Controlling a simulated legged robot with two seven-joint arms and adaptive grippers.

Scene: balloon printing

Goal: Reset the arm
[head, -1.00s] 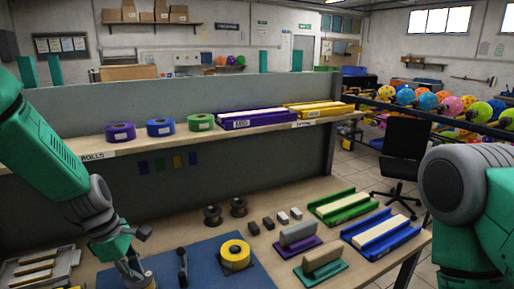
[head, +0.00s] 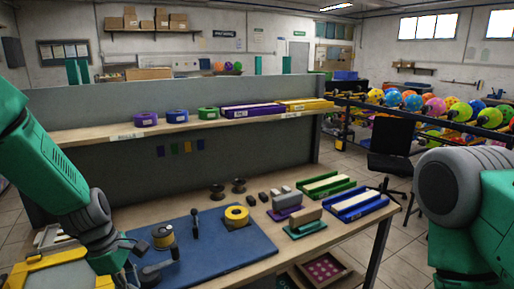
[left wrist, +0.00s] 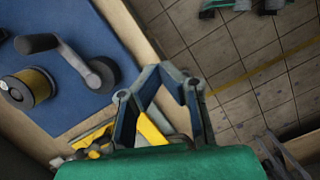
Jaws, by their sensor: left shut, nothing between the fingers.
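My left arm comes in from the left in the head view, with its wrist low over the near left part of the workbench. My left gripper shows in the left wrist view (left wrist: 172,72), its fingers brought together with nothing between them. It hangs near the bench edge, with floor tiles beyond, apart from the crank-like grey tool (left wrist: 72,58) and the yellow-wound spool (left wrist: 28,88) on the blue mat (head: 220,262). In the head view, its fingertips are hard to make out. My right arm shows at the right edge; its gripper is out of view.
On the mat are a yellow tape roll (head: 237,214) and an upright black-handled tool (head: 195,224). Printing blocks and green and blue trays (head: 358,205) stand at the bench's right. A shelf (head: 85,136) holds tape rolls. A yellow frame (head: 35,272) lies at the near left.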

